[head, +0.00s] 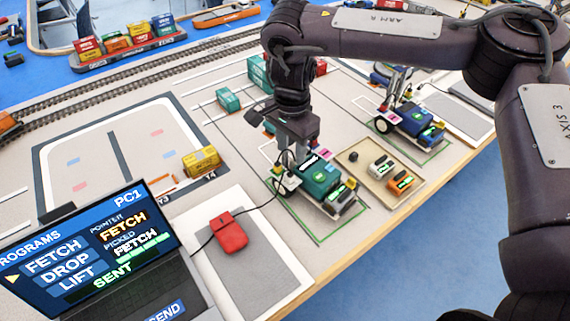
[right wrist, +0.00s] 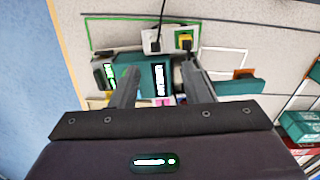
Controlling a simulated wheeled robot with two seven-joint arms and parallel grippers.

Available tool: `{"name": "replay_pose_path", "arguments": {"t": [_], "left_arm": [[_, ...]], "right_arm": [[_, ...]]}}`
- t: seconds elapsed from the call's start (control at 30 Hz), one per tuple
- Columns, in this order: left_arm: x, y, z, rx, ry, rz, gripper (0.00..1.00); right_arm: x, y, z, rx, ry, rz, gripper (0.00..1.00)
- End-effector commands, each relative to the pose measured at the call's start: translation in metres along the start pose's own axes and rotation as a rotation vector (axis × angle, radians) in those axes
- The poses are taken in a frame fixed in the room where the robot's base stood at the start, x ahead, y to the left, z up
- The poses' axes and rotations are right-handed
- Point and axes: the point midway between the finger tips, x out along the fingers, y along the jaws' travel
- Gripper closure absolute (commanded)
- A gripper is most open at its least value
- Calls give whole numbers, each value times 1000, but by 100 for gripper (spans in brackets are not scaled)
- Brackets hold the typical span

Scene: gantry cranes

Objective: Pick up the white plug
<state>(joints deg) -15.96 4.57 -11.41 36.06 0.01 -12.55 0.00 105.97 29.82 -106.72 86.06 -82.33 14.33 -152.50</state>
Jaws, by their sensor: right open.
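A small white block with a black cable (right wrist: 152,40), which looks like the white plug, sits beside a yellow-and-green piece (right wrist: 184,40) in the right wrist view. In the head view this spot is partly hidden by my right gripper (head: 298,153). That gripper is open and points down over the teal crane unit (head: 322,178). In the right wrist view the gripper (right wrist: 162,82) has its fingers apart, with the teal unit below, and the white block lies beyond the fingertips. Whether the fingers touch anything cannot be told. My left gripper is not in view.
A tan tray (head: 352,172) holds a white pack (head: 381,166) and an orange pack (head: 402,181). A second crane unit (head: 414,120) stands behind it. A red mouse (head: 230,232), a laptop (head: 100,250) and a yellow container (head: 202,160) lie left. The table edge is near.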

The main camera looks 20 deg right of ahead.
Motion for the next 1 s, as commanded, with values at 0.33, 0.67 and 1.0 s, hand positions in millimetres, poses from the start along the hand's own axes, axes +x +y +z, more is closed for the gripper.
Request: {"name": "replay_pose_path", "arguments": {"t": [0.33, 0.67, 1.0], "left_arm": [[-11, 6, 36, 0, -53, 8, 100], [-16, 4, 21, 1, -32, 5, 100], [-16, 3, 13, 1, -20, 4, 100]], "right_arm": [[40, 2, 2, -1, -1, 5, 58], [76, 2, 3, 1, 0, 2, 58], [76, 1, 3, 1, 0, 1, 78]]}}
